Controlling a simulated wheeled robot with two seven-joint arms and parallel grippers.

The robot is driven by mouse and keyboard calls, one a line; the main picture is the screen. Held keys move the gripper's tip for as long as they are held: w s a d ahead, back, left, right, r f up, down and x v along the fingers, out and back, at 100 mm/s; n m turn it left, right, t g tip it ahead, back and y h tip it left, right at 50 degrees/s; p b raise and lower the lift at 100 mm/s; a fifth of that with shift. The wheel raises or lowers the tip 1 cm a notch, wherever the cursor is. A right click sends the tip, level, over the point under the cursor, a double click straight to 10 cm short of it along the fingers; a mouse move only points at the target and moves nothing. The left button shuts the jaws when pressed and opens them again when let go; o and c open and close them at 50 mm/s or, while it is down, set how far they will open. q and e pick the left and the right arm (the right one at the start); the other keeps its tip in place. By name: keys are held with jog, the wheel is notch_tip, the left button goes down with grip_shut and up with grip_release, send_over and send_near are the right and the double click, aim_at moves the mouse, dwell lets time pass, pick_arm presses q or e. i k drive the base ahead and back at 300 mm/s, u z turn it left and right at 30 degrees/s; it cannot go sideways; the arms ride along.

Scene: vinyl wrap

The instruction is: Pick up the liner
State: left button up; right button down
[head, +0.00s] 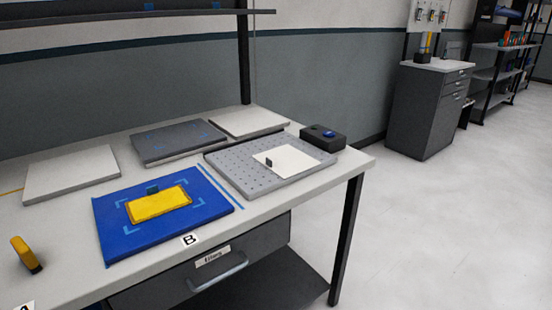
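No thing in view is plainly marked as the liner. A thin white square sheet (293,160) with a small dark tab (269,163) standing at its left side lies on a grey perforated plate (232,160), toward the right end of the workbench. A yellow rectangular piece (158,204) lies on a blue mat (118,239) inside light-blue corner marks, with a small dark tab (152,189) at its back edge. Neither of my grippers shows in the head view.
The workbench (70,275) also holds a white board (70,174), a grey board (178,141), another white board (248,121), a black box with a blue button (323,137) and a yellow-black tool (26,255). A labelled drawer (215,270) is below. Floor at right is clear.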

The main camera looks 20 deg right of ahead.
aim_at(286, 161)
jog(key=u, duration=3.75)
jog(key=k, duration=2.5)
jog(key=z, duration=1.6)
